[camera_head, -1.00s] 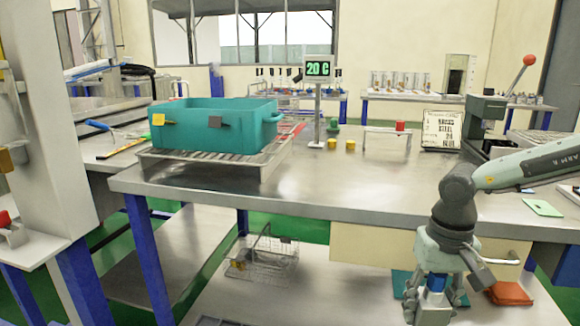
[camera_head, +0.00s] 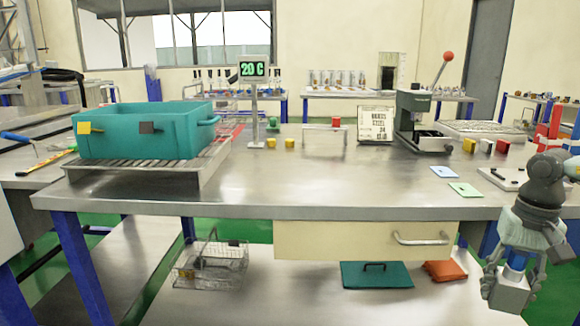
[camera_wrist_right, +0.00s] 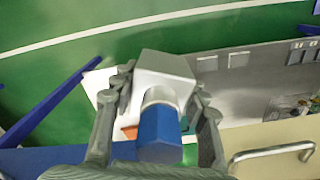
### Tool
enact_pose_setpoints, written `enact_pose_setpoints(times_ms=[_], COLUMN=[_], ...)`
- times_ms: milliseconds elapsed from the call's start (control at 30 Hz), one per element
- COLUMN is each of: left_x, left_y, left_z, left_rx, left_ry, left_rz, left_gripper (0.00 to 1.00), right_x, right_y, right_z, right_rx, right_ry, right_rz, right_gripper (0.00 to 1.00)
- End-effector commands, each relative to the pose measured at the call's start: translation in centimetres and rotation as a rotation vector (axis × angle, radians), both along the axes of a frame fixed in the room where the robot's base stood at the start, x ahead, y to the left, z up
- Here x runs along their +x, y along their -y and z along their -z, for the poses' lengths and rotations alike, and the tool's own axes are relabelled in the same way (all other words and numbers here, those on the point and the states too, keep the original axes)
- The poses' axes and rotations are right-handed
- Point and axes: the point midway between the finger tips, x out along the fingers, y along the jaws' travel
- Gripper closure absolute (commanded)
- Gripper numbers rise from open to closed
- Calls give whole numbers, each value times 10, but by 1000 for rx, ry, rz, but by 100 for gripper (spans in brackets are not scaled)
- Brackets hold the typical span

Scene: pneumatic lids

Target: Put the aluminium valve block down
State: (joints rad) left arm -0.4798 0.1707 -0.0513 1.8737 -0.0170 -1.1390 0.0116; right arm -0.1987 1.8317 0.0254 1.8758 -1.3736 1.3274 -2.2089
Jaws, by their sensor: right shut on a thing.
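The aluminium valve block (camera_head: 509,293) is a silvery cube with a blue cylindrical part on top. My right gripper (camera_head: 515,268) is shut on it, in front of the bench's right part and below the height of its top. In the right wrist view the block (camera_wrist_right: 165,66) sits between the fingers of the gripper (camera_wrist_right: 160,105), its blue part towards the camera. Nothing is seen under the block that touches it. My left gripper is not in view.
The steel bench top (camera_head: 330,185) has wide free room in its middle. A teal crate (camera_head: 150,130) stands on a rack at left. A lever press (camera_head: 415,120) stands at back right. Below are a drawer (camera_head: 365,240), a teal lid (camera_head: 375,275) and a wire basket (camera_head: 210,265).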

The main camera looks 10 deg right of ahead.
Motion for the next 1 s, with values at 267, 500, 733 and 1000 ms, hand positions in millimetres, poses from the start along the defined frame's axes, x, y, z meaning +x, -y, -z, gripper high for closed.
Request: enact_pose_setpoints(times_ms=[267, 500, 733, 1000], left_x=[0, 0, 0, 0], left_y=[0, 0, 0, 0], left_z=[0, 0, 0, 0], left_rx=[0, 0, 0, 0], left_ry=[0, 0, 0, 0], left_rz=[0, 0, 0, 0], left_gripper=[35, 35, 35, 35], right_x=[-11, -12, -13, -8], right_y=[-6, -7, -14, -58], right_z=[22, 26, 34, 63], right_rx=[6, 1, -1, 6], right_ry=[4, 7, 7, 9], right_rz=[27, 32, 26, -27], right_gripper=[100, 100, 100, 100])
